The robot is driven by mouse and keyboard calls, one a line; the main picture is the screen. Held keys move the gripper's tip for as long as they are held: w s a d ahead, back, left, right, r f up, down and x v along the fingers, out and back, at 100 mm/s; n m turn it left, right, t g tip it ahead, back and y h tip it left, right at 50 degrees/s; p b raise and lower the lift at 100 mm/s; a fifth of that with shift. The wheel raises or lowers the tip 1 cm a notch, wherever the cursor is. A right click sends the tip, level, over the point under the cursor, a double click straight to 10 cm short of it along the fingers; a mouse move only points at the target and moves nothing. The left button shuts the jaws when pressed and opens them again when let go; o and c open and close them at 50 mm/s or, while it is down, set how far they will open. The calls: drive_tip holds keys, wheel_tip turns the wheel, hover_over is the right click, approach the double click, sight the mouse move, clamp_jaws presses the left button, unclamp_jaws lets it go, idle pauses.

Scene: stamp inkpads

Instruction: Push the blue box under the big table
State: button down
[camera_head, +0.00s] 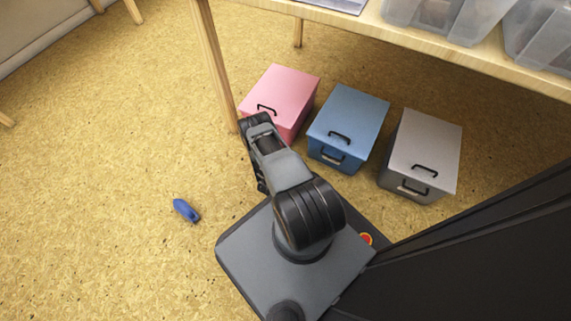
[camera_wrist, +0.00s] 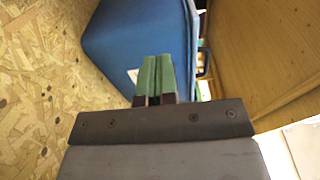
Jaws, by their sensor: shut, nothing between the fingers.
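The blue box (camera_head: 347,122) stands on the floor at the front edge of the big table (camera_head: 400,36), between a pink box and a grey box. It has black handles on its lid and front. My gripper's fingertips are not clear in the head view, where my arm bends near the pink box. In the wrist view my gripper (camera_wrist: 155,75) is shut, its green fingers together and empty. A dark blue container (camera_wrist: 125,35) shows behind the fingers; I cannot tell whether it is the blue box, or whether the fingers touch it.
The pink box (camera_head: 283,95) is left of the blue box and the grey box (camera_head: 424,150) is right of it. A table leg (camera_head: 212,65) stands beside the pink box. Clear plastic bins (camera_head: 440,18) sit on the table. A small blue object (camera_head: 186,210) lies on open floor at left.

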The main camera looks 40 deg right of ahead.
drive_tip(key=p+v, duration=0.1)
drive_tip(key=v, duration=0.5)
drive_tip(key=c, duration=1.8)
unclamp_jaws()
drive_tip(key=shift+c, duration=0.2)
drive_tip(key=shift+o, duration=0.7)
drive_tip(key=shift+r, duration=0.1)
drive_tip(key=shift+o, duration=1.4)
drive_tip(key=w+r+m+g, duration=0.5)
drive_tip(key=r+m, duration=0.3)
drive_tip(key=r, duration=0.3)
drive_tip(key=shift+d, duration=0.4)
wheel_tip(320, 180, up, 13)
drive_tip(key=a+m+g+y, duration=0.2)
drive_tip(key=m+g+y, duration=0.2)
drive_tip(key=m, duration=0.6)
drive_tip(key=s+a+r+m+t+y, duration=0.4)
drive_tip(key=a+r+m+y, duration=0.2)
drive_tip(key=a+r+m, duration=0.3)
drive_tip(key=s+a+r+m+t+y+p, duration=0.1)
drive_tip(key=s+a+r+m+t+y, duration=0.2)
drive_tip(key=a+r+m+y, duration=0.4)
wheel_tip(320, 180, up, 7)
drive_tip(key=s+a+m, duration=0.1)
drive_tip(key=a+m, duration=0.1)
drive_tip(key=m, duration=0.2)
drive_tip(key=shift+s+r+m+t+y, duration=0.2)
drive_tip(key=shift+s+m+t+y, duration=0.1)
drive_tip(key=shift+t, duration=0.1)
